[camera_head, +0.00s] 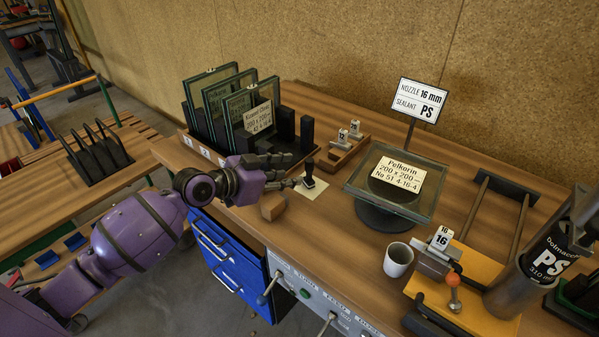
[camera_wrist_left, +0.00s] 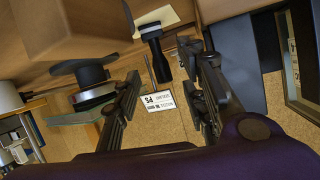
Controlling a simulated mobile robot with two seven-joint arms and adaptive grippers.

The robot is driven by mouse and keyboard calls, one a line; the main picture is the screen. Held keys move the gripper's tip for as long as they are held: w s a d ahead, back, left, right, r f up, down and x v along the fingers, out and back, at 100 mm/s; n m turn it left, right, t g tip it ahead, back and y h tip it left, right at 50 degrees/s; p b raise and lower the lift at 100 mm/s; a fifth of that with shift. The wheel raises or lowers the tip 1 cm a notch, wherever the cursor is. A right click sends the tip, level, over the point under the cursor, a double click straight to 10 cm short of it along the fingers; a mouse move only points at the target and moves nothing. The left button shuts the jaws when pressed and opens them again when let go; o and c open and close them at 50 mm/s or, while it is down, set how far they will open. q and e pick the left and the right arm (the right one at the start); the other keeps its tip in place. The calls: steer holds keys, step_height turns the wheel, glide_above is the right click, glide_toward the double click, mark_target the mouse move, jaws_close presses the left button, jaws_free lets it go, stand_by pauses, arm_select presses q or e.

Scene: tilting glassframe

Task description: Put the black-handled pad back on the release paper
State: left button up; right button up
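The black-handled pad (camera_head: 309,174) stands upright at the cream release paper (camera_head: 318,194) on the bench; whether its base rests fully on the paper is hard to tell. My left gripper (camera_head: 291,180) is just left of the pad, pointing at it. In the left wrist view the pad (camera_wrist_left: 154,45) shows between and beyond the two spread fingers (camera_wrist_left: 162,92), with the paper (camera_wrist_left: 158,14) behind its base. The fingers are open, with no visible contact on the handle. My right gripper is not in view.
A wooden block (camera_head: 272,206) lies just below my left gripper. A glass pane (camera_head: 429,203) on a round stand is to the right. A rack of glass units (camera_head: 228,107) and a small tray (camera_head: 345,150) stand behind. A white cup (camera_head: 397,260) stands nearer the front.

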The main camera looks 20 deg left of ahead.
arm_select(q)
steer(key=v, duration=0.5)
steer(key=shift+s+a+r, duration=0.15)
steer(key=shift+s, duration=0.1)
